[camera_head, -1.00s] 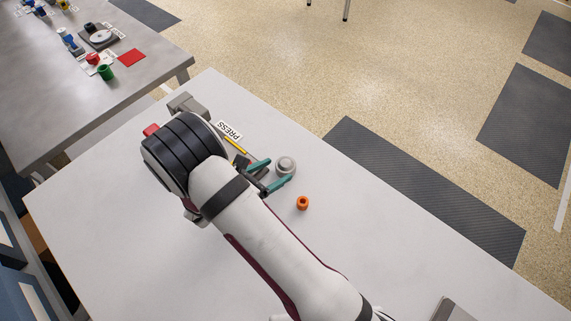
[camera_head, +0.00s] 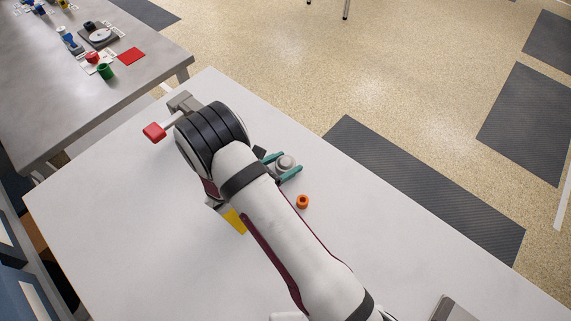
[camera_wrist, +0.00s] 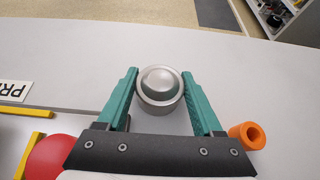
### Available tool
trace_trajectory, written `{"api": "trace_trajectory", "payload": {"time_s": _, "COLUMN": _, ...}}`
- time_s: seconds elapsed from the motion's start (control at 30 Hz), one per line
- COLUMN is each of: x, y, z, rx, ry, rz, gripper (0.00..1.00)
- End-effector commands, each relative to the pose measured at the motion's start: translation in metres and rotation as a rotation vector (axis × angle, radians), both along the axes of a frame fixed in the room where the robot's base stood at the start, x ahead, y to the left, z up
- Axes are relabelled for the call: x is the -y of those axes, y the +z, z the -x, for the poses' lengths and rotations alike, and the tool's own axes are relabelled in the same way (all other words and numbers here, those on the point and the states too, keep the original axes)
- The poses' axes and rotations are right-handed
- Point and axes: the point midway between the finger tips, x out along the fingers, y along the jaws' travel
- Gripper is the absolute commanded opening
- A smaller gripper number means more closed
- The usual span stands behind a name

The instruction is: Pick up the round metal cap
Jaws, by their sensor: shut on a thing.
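In the wrist view the cap (camera_wrist: 158,84) sits upright between the two teal fingers. My gripper (camera_wrist: 160,74) is shut on the cap, with one finger at each side of it. In the head view my gripper (camera_head: 287,164) shows only partly, as my arm hides its near part. I cannot tell whether the cap touches the table.
An orange ring (camera_head: 303,202) lies close by the right finger. A grey press with a red handle (camera_head: 153,132) stands behind my wrist. A yellow piece (camera_head: 235,221) shows beside my arm. A PRESS label (camera_wrist: 14,90) lies left. The table's front left is clear.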

Motion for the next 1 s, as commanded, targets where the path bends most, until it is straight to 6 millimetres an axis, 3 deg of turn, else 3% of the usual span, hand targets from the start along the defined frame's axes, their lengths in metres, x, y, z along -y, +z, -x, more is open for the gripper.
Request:
{"api": "trace_trajectory", "payload": {"time_s": 0.23, "x": 0.000, "y": 0.010, "z": -0.001, "rx": 0.002, "ry": 0.000, "rz": -0.001, "gripper": 0.07}}
{"api": "trace_trajectory", "payload": {"time_s": 0.43, "x": 0.001, "y": 0.044, "z": 0.000, "rx": 0.003, "ry": -0.001, "rz": -0.001, "gripper": 0.07}}
{"api": "trace_trajectory", "payload": {"time_s": 0.8, "x": 0.084, "y": 0.094, "z": 0.032, "rx": 0.002, "ry": -0.003, "rz": 0.000, "gripper": 0.07}}
{"api": "trace_trajectory", "payload": {"time_s": 1.0, "x": 0.102, "y": 0.109, "z": 0.038, "rx": 0.001, "ry": 0.009, "rz": -0.001, "gripper": 0.07}}
